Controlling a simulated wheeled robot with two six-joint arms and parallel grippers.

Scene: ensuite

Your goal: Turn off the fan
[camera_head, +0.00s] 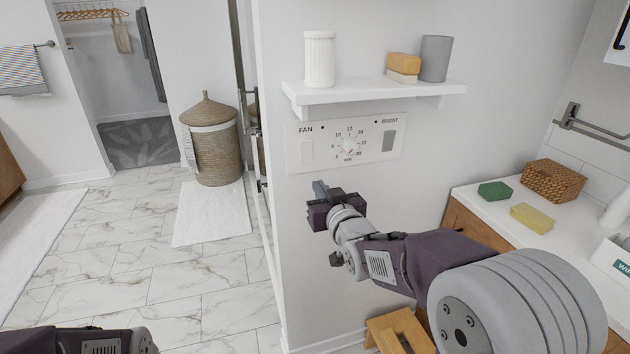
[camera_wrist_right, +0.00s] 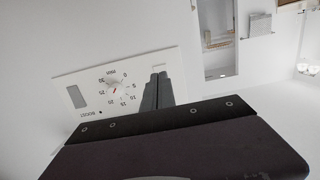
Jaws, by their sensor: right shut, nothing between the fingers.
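The white wall panel (camera_head: 366,158) has a FAN rocker (camera_head: 307,152) on the left, a numbered dial (camera_head: 348,150) with a red mark in the middle, and a grey BOOST rocker (camera_head: 389,141). My right gripper (camera_head: 319,187) is shut and empty, just below the panel's left end in the head view. In the right wrist view the panel (camera_wrist_right: 95,82) appears turned over. The shut fingers (camera_wrist_right: 158,78) overlap its FAN end and hide part of the FAN rocker (camera_wrist_right: 158,69). I cannot tell whether they touch it. My left gripper is out of view.
A white shelf (camera_head: 375,92) above the panel holds a white jar (camera_head: 319,60), soap bars (camera_head: 403,65) and a grey cup (camera_head: 436,58). A counter (camera_head: 500,210) with sponges and a basket (camera_head: 553,180) stands right. A wooden stool (camera_head: 400,333) is below. Open floor lies left.

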